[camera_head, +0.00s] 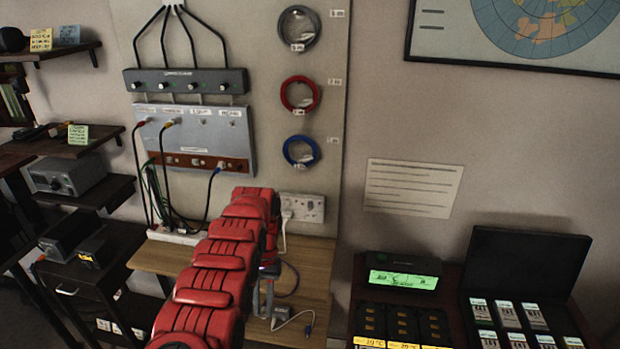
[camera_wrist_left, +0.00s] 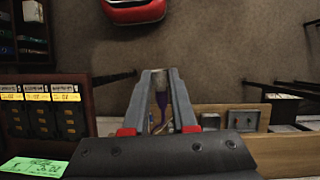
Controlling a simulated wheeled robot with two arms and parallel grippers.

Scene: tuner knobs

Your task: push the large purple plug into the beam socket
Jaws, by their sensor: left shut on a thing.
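My left gripper (camera_head: 263,298) points down over the wooden desk, below the red arm. In the left wrist view its fingers (camera_wrist_left: 160,82) are shut on a greyish piece with a purple part (camera_wrist_left: 162,101) below it, seemingly the large purple plug. In the head view the fingers mostly hide the plug; a purple cable (camera_head: 291,281) loops beside them. The grey socket panel (camera_head: 205,122) hangs on the wall board, up and left of the gripper and well apart from it. Its labels are too small to read, so I cannot tell which is the beam socket.
Red, yellow and blue plugs (camera_head: 220,166) with cables sit in the panel. A power strip (camera_head: 178,236) lies at the back of the desk (camera_head: 318,270). A small adapter (camera_head: 283,312) lies near the gripper. A wall outlet (camera_head: 303,207) is behind my arm.

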